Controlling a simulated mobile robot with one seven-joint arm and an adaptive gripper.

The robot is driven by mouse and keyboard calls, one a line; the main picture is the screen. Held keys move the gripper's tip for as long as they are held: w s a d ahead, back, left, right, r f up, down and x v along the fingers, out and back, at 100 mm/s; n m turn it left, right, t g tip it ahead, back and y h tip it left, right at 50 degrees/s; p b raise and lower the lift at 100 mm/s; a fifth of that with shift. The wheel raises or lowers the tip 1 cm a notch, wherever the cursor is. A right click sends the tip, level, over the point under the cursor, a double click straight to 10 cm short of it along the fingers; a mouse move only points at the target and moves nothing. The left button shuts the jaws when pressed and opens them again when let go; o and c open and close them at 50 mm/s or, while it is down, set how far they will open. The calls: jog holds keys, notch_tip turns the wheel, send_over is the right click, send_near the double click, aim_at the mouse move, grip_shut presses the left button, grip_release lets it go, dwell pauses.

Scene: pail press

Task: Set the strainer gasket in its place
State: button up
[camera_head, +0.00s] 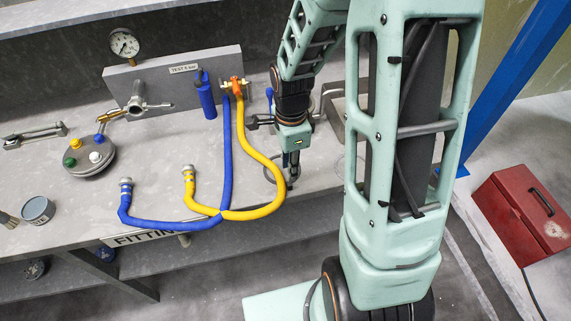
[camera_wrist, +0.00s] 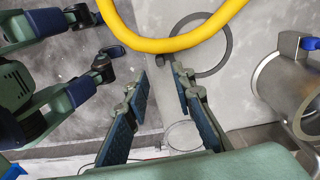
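A flat dark ring, which looks like the strainer gasket (camera_wrist: 228,47), lies on the grey bench in the wrist view. The yellow hose (camera_wrist: 180,43) crosses in front of part of it. In the head view part of the ring (camera_head: 266,173) shows just left of my fingertips. My gripper (camera_wrist: 160,72) has its fingers apart with nothing held between them; the right finger's tip is beside the ring's left edge. In the head view my gripper (camera_head: 291,179) points down near the bench's front. A steel cylindrical housing (camera_wrist: 287,88), perhaps the strainer, is right of the ring; its seat is unclear.
Blue (camera_head: 170,223) and yellow (camera_head: 262,212) hoses loop over the bench left of my gripper. A test panel with a gauge (camera_head: 124,44) stands behind. A faint circular outline (camera_head: 350,158) lies right of my gripper. A red toolbox (camera_head: 520,215) is at far right.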

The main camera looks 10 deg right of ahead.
aim_at(290, 184)
notch_tip(290, 184, down, 8)
jog(key=b, duration=0.5)
jog(key=shift+r+b, duration=0.15)
jog(key=shift+b, duration=0.2)
jog(key=shift+r, duration=0.15)
grip_shut()
jog(key=shift+r+p, duration=1.4)
jog(key=shift+r, duration=0.6)
